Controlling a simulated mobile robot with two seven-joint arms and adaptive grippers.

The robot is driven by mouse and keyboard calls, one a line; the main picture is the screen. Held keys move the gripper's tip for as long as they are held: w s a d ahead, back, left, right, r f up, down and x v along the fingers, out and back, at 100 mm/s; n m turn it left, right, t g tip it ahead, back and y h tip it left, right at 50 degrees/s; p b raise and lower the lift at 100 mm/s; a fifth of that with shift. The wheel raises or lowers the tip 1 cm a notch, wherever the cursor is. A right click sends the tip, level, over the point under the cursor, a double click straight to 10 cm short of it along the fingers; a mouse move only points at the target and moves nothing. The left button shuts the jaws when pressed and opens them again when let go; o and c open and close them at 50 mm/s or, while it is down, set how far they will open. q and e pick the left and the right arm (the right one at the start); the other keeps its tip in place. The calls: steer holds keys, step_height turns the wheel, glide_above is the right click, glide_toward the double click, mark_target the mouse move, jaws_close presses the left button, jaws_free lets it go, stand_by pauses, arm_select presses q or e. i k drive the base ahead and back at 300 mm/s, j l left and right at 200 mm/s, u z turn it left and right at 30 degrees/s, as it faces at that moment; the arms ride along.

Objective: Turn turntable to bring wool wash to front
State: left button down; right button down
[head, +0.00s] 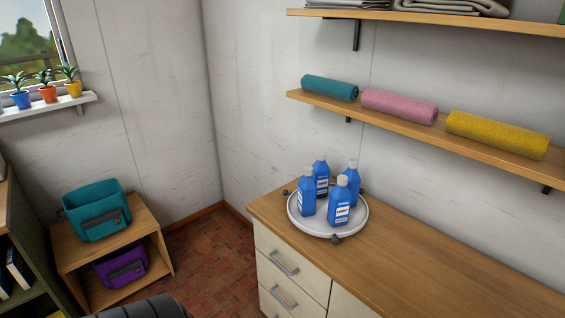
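The turntable (312,227) is a round white tray with a raised rim and small dark knobs around its edge. It sits on the wooden counter near the left end. Several similar blue bottles with white caps stand upright on it. One bottle (340,203) is at the front, one (307,195) at the left, one (321,176) at the back and one (352,177) at the back right. The labels are too small to read, so I cannot tell which is the wool wash. Neither of my grippers is in view.
The counter (430,268) is clear right of the turntable, with drawers (285,265) below. A wall shelf (400,121) above holds rolled towels (400,107). A wooden cube shelf (145,222) with teal (92,208) and purple (120,265) bags stands at the left.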

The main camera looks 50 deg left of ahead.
mark_target(317, 224)
steer(key=i+j+z, duration=0.1)
steer(key=j, duration=0.65)
steer(key=i+j, duration=0.1)
steer(key=j, duration=0.65)
steer(key=i+j+z, duration=0.15)
steer(key=j, duration=0.6)
steer(key=k, duration=0.05)
